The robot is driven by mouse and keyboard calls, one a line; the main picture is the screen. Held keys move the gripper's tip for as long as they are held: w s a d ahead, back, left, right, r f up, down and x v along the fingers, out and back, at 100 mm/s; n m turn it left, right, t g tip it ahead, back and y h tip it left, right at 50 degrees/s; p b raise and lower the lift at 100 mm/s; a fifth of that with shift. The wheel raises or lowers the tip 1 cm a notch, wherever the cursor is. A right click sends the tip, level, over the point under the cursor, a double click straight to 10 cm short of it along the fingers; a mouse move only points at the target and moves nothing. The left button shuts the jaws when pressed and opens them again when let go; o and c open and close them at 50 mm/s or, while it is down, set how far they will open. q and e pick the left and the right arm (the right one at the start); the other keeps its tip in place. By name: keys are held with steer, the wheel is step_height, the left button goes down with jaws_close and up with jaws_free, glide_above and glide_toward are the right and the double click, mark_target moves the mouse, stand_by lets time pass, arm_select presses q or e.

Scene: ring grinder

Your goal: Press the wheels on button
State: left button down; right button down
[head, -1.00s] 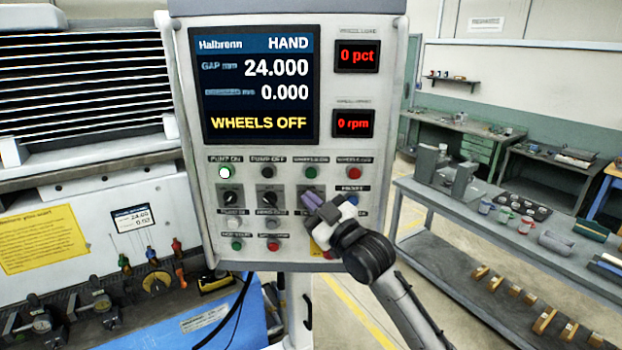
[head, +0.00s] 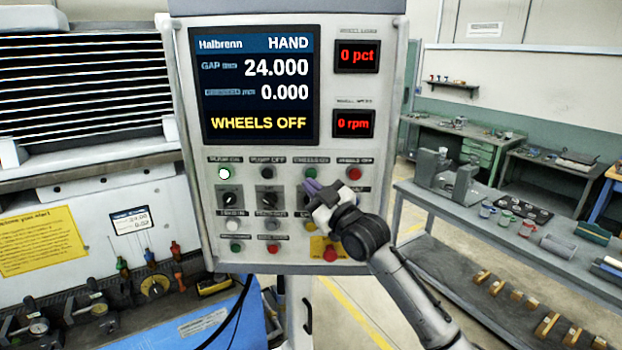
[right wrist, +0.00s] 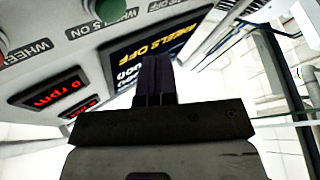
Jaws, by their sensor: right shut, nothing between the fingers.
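The control panel (head: 180,120) stands upright in the head view, and its screen (head: 260,85) reads "WHEELS OFF", HAND and gap 24.000. The green wheels on button (head: 311,173) is in the top button row, between the black pump off button (head: 267,172) and the red wheels off button (head: 354,173). It also shows in the right wrist view (right wrist: 112,10), at the top edge. My right gripper (head: 311,187) is shut and empty, its fingertips just below the green button; I cannot tell whether they touch the panel. My left gripper is not in view.
The pump on button (head: 224,173) is lit white. Rotary switches (head: 267,199) and more buttons lie below the top row, with a red button on a yellow plate (head: 330,253). The speed display (head: 353,123) reads 0 rpm. A grey bench (head: 470,218) with parts stands at right.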

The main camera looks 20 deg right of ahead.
mark_target(311, 173)
steer(key=w, duration=0.1)
steer(key=w+d, duration=0.1)
steer(key=w, duration=0.1)
steer(key=shift+w+d, duration=0.25)
steer(key=shift+d, duration=0.05)
stand_by(0.5)
stand_by(0.6)
stand_by(0.8)
steer(key=shift+w, duration=0.1)
steer(key=shift+w+d, duration=0.15)
steer(key=shift+w, duration=0.15)
